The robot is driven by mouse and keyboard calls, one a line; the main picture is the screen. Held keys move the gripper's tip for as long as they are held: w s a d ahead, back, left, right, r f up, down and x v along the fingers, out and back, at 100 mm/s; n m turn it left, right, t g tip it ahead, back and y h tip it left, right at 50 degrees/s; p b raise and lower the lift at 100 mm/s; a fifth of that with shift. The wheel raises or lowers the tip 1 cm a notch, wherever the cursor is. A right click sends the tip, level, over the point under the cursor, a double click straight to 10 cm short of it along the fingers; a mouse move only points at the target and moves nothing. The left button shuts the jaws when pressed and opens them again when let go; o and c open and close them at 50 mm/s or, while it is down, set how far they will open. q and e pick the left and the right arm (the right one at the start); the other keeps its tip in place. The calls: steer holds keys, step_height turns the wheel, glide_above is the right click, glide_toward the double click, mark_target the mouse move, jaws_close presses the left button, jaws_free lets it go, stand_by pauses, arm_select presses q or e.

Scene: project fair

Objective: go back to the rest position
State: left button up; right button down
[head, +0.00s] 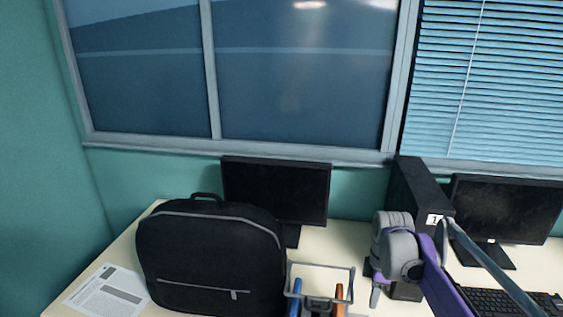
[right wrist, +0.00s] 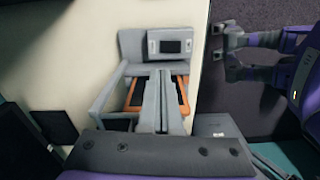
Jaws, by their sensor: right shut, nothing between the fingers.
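My right arm comes in from the lower right of the head view, purple and grey. Its gripper (head: 376,297) points down over the desk, in front of the black computer tower. In the right wrist view its two grey fingers (right wrist: 152,98) lie side by side, shut and empty. They overlap a grey carrier with orange parts in the picture; touching cannot be told. Purple and grey parts of mine with two prongs (right wrist: 235,58) show at the upper right of that view; they may be my left gripper. The head view does not show the left arm.
The cream desk holds a black backpack (head: 210,260), a printed sheet (head: 105,293), two monitors, a tower (head: 428,190) and a keyboard (head: 510,302). A grey-framed carrier (head: 320,266) with blue and orange pieces stands beside the backpack. Windows and a wall close the back.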

steer(key=s+a+f+m+t+p, duration=0.1)
steer(key=s+a+m+t+p, duration=0.1)
steer(key=s+a+m, duration=0.2)
steer(key=s+a+f+m+t+p, duration=0.1)
steer(key=s+m, duration=0.8)
steer(key=s, duration=0.9)
steer(key=a+t+p, duration=0.1)
steer(key=a+t, duration=0.1)
steer(key=a, duration=0.1)
steer(key=shift+s+f+m, duration=0.2)
steer(key=shift+f+m, duration=0.15)
steer(key=shift+m, duration=0.05)
steer(key=shift+a, duration=0.1)
